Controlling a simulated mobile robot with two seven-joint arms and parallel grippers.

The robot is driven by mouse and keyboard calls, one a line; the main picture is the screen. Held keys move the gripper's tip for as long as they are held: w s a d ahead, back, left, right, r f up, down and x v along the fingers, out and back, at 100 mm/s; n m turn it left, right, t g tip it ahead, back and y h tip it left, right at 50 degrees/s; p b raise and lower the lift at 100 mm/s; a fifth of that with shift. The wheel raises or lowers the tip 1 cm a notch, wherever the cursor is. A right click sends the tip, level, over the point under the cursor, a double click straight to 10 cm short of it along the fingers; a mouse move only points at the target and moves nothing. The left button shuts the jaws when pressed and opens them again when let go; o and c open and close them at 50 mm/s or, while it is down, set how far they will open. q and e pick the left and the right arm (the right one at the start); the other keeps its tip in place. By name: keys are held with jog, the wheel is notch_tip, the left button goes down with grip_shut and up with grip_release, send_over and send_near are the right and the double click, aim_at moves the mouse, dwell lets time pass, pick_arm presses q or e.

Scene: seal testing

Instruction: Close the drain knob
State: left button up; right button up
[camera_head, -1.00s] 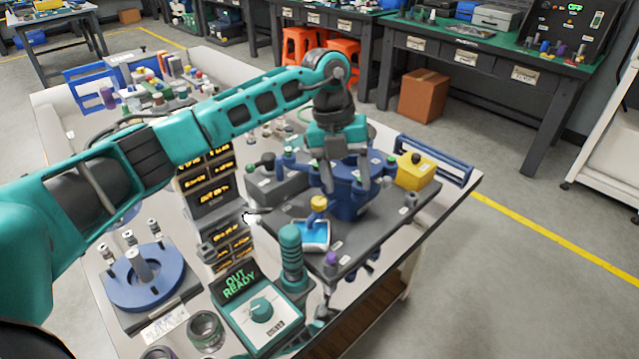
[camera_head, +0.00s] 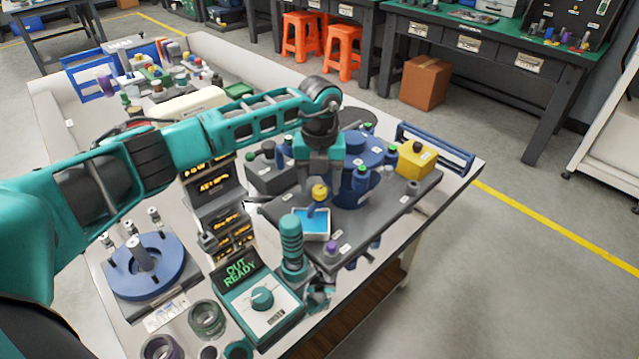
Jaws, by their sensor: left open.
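My left gripper (camera_head: 318,181) is open and points down over the grey test plate (camera_head: 395,205). Its fingertips are at a small yellow knob (camera_head: 319,192), which stands behind a blue-topped tray (camera_head: 311,224). I cannot tell whether the fingers touch this knob. A purple knob (camera_head: 332,246) sits at the plate's front edge. No knob has a readable drain label, so I cannot tell for sure which is the drain knob. A blue round fixture (camera_head: 361,150) with green-topped posts stands just right of the gripper and is partly hidden by it. My right gripper is not in view.
A teal ribbed handle (camera_head: 291,243) stands in front of the plate, beside a control box (camera_head: 262,300) reading "OUT READY". A yellow block (camera_head: 415,160) is at the plate's right. A blue round stand (camera_head: 146,266) with metal posts is at the left.

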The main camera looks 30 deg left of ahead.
pick_arm(q)
jog(key=shift+f, duration=0.5)
jog(key=c, duration=1)
jog(key=shift+c, duration=0.2)
